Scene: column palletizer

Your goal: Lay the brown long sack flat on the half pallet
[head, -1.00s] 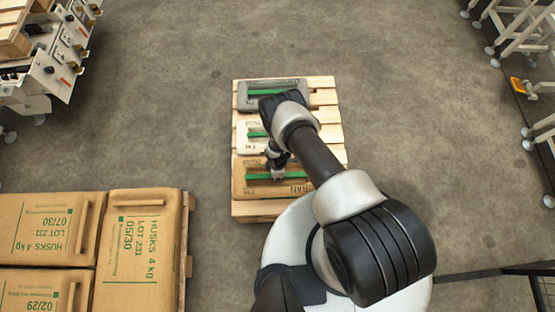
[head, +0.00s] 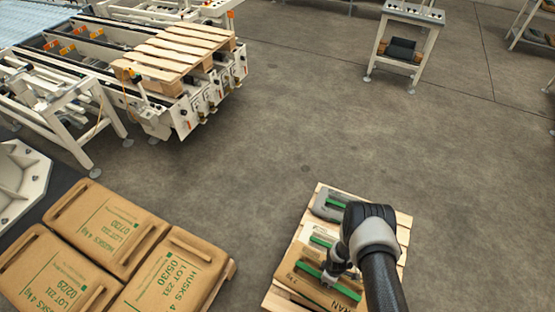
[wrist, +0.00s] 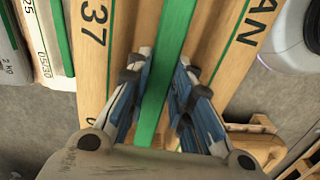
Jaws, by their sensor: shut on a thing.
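The brown long sack (head: 348,293), with a green strip along its top and black lettering, lies level at the near end of the half pallet (head: 278,298). My gripper (head: 328,278) points down at the middle of the sack. In the wrist view, my gripper (wrist: 163,72) is shut on the green strip of the sack (wrist: 225,80), one finger on each side. A white sack (head: 318,237) and a grey sack (head: 330,204) lie beyond it on the same pallet. Whether the brown sack's underside touches the slats is hidden.
Several brown husk sacks (head: 110,230) lie on another pallet at the lower left. A conveyor (head: 150,100) with an empty wooden pallet (head: 185,45) stands at the upper left. A white stand (head: 405,45) is at the back right. The floor between is clear.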

